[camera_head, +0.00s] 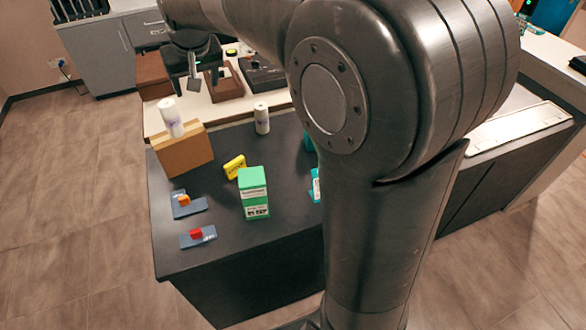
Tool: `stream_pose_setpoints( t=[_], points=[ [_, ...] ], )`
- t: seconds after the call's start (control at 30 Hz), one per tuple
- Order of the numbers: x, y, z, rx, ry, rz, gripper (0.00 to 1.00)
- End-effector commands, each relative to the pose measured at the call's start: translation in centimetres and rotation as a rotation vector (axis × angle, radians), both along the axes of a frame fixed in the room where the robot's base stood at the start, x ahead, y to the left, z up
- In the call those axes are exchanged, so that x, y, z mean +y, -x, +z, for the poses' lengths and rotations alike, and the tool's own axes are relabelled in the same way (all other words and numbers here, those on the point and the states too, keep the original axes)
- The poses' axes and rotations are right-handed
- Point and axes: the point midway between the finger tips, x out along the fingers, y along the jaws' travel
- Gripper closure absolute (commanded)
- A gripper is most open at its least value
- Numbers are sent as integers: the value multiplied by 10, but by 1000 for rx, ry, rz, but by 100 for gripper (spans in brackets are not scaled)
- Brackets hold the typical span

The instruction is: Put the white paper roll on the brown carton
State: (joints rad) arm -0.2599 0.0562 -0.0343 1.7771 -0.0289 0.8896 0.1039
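A white paper roll (171,118) with purplish print stands on the top of the brown carton (185,154), near its left end. It leans a little in the picture. A second white roll (262,118) stands upright on the dark tabletop, to the right of the carton. My gripper (186,86) is above and slightly right of the first roll. Its fingers point down, appear spread apart, and hold nothing I can see. It looks clear of the roll.
On the dark table (236,278) are a green-and-white box (254,193), a yellow item (235,166), and blue pieces with orange (184,200) and red (196,233) parts. Teal items are partly hidden by my arm. Brown trays (224,83) lie behind on a pale counter.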

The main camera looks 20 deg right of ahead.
Motion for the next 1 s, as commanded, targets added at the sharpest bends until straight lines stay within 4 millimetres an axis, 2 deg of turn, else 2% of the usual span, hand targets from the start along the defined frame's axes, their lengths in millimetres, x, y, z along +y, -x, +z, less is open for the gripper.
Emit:
stream_pose_setpoints(
  t=[0.03, 0.27, 0.47, 0.6, 0.7, 0.8, 1.0],
  points=[
    [-13, 20, 7, -7, -3, -12, 36],
    [-60, 106, 16, -28, -8, -52, 36],
    [-89, 182, 5, -47, -6, -85, 36],
    [-104, 231, -11, -59, 0, -108, 36],
    [-111, 258, -23, -66, 3, -122, 36],
    [-115, 277, -34, -71, 5, -132, 36],
    [-117, 291, -44, -73, 8, -139, 36]
  ],
)
